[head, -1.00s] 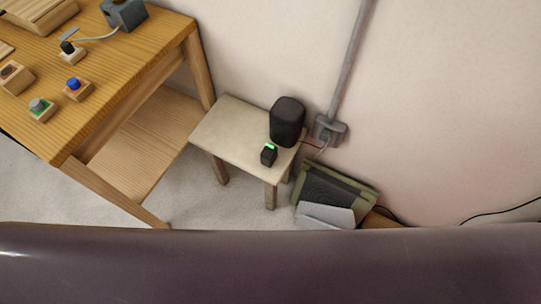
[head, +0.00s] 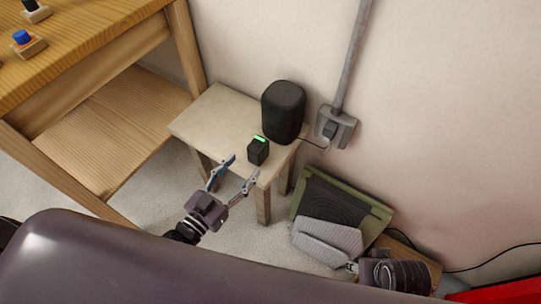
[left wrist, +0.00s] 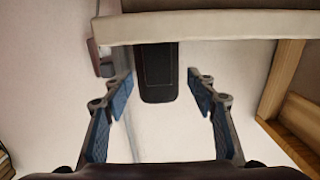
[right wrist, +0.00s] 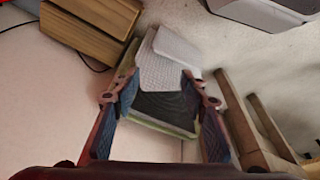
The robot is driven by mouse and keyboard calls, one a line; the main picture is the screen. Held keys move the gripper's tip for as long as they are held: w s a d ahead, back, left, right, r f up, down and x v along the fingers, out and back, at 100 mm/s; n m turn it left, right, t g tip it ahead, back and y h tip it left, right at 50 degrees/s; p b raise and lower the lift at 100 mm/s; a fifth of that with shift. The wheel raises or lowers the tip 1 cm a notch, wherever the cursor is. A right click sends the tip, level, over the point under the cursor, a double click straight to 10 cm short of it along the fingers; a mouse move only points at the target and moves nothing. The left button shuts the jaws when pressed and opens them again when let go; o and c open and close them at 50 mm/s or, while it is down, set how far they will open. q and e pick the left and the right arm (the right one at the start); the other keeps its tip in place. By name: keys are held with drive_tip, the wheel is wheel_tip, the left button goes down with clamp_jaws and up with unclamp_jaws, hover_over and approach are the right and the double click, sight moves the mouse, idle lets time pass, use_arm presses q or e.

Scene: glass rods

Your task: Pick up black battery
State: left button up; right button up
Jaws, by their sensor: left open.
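The black battery (head: 258,154) is a small dark block with a bright green strip on top. It stands upright on a small pale stool (head: 207,118), near its front edge. My left gripper (head: 243,165) is open and empty in the head view, with its fingertips just in front of and below the battery, apart from it. In the left wrist view, a dark shape (left wrist: 158,72) shows beyond the open fingers; I cannot tell battery from speaker there.
A black speaker (head: 284,112) stands close behind the battery. A wall outlet (head: 335,128) with a cable is to the right. A green-framed bin (head: 350,197) with grey cloth stands on the floor. A wooden table (head: 75,60) is at the left.

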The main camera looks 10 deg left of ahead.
sight(259, 148)
use_arm(q)
drive_tip(key=x, duration=0.2)
drive_tip(key=b+x, duration=0.1)
drive_tip(key=x, duration=0.2)
drive_tip(key=r+x, duration=0.1)
drive_tip(key=x, duration=0.2)
drive_tip(key=shift+d, duration=0.2)
use_arm(e)
wheel_tip(259, 148, up, 6)
drive_tip(key=shift+s+d, duration=0.2)
drive_tip(key=shift+s, duration=0.15)
use_arm(q)
drive_tip(key=shift+c, duration=0.3)
drive_tip(key=c, duration=1.2)
clamp_jaws()
drive_tip(key=shift+r, duration=0.2)
